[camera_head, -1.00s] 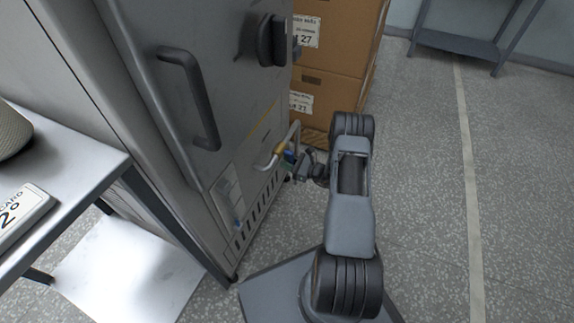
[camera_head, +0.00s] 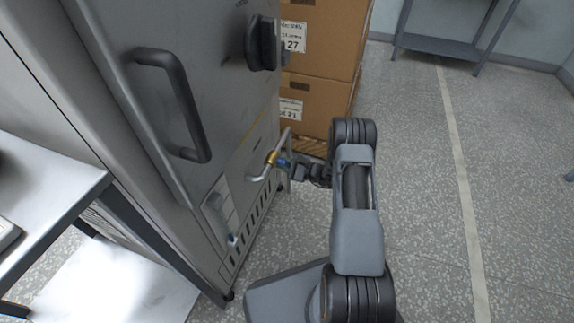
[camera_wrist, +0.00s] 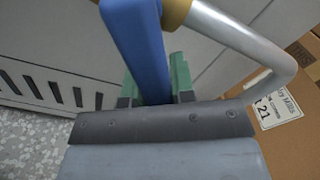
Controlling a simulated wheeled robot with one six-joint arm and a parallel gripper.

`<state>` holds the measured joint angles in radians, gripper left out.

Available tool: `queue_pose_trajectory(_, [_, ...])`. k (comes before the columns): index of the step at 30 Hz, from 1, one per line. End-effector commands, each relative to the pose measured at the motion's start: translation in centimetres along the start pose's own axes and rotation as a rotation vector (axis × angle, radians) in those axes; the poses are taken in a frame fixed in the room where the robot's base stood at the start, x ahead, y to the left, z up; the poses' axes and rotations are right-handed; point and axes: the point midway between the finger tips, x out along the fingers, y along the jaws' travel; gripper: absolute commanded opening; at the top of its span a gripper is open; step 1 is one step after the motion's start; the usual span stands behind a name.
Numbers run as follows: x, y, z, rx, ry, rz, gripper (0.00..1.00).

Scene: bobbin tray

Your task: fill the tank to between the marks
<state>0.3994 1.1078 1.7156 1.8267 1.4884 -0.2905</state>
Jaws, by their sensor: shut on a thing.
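A grey metal cabinet (camera_head: 135,110) stands at left. A bent metal pipe (camera_head: 257,178) with a brass valve body (camera_head: 271,158) sticks out low on its front. My gripper (camera_head: 287,163) is at the valve. In the wrist view my gripper (camera_wrist: 155,90) has its green-padded fingers shut on a blue lever (camera_wrist: 140,45). The brass part (camera_wrist: 175,12) and the pipe (camera_wrist: 245,45) show beside it. A narrow pale panel (camera_head: 218,205) on the cabinet, with a small blue spot near its bottom, may be a level gauge. I cannot make out marks or a level.
Cardboard boxes (camera_head: 318,65) are stacked behind the cabinet, close beyond my gripper. A metal table (camera_head: 60,170) is at left. A grey shelf stand (camera_head: 440,45) is at the back. The speckled floor at right, crossed by a pale line (camera_head: 455,160), is clear.

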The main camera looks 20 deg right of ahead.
Motion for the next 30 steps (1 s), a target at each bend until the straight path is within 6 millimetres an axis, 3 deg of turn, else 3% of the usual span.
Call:
queue_pose_trajectory(9, [-0.1,0.2,0.0,0.002,0.002,0.002,0.0])
queue_pose_trajectory(10, [-0.1,0.2,0.0,0.002,0.002,0.002,0.26])
queue_pose_trajectory(17, [-0.1,0.1,0.0,0.002,0.001,0.002,0.48])
queue_pose_trajectory(25, [-0.2,0.0,0.0,0.001,0.001,0.0,0.49])
queue_pose_trajectory(30, [-1.9,-0.1,0.1,0.003,0.004,-0.002,0.49])
